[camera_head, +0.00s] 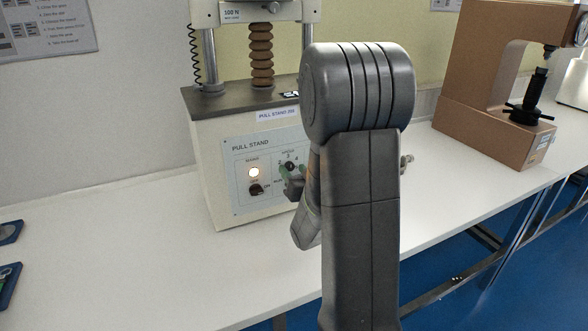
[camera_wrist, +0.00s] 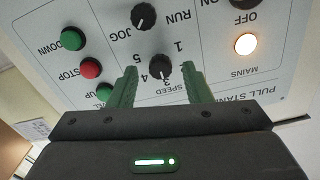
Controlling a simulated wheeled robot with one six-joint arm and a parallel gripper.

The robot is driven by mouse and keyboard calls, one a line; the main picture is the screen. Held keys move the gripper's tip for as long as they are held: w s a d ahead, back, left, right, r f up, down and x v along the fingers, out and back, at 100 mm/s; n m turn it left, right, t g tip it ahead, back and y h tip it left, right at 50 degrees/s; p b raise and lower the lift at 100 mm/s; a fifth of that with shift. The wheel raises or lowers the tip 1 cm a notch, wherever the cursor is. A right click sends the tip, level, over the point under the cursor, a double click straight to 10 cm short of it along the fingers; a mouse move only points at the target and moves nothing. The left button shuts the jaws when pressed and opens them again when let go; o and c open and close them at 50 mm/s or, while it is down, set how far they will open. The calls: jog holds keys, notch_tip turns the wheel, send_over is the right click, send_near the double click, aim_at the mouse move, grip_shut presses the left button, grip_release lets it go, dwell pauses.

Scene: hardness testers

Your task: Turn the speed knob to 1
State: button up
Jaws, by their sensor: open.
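The speed knob (camera_wrist: 160,69) is a small black knob on the pale front panel of the pull stand (camera_head: 200,150). In the wrist view it sits between the tips of my open gripper (camera_wrist: 159,72), one green finger on each side, with small gaps showing. The panel appears turned over in this view. The digit 1 is printed beyond the knob, and other digits are partly hidden near the left finger. I cannot clearly tell which digit the knob's mark faces. In the head view my gripper (camera_head: 291,180) is at the panel, partly hidden by my arm.
Near the speed knob are a black run/jog knob (camera_wrist: 144,17), a green down button (camera_wrist: 73,39), a red stop button (camera_wrist: 90,68) and a lit mains lamp (camera_wrist: 245,44). A brown tester (camera_head: 470,110) stands at right.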

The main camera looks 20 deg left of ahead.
jog(key=shift+w+a, duration=0.25)
jog(key=shift+a, duration=0.05)
jog(key=shift+c, duration=0.5)
grip_shut()
jog(key=shift+b, duration=0.4)
